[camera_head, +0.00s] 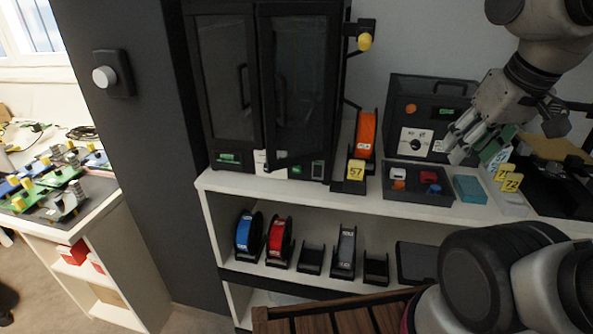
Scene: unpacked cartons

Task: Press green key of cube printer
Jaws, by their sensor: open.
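A tall black cabinet-like printer (267,90) with two glass doors stands on the white shelf's top. Its right door looks swung partly open. I cannot tell which is a key. No label that reads as cube printer is legible. My gripper (462,146) is open and empty at the upper right, well to the right of the printer, above a dark tray and in front of a black panel box.
The black panel box (432,90) has a dial and a small green display. The tray (400,192) holds small colored pieces; a teal block (469,189) lies beside it.

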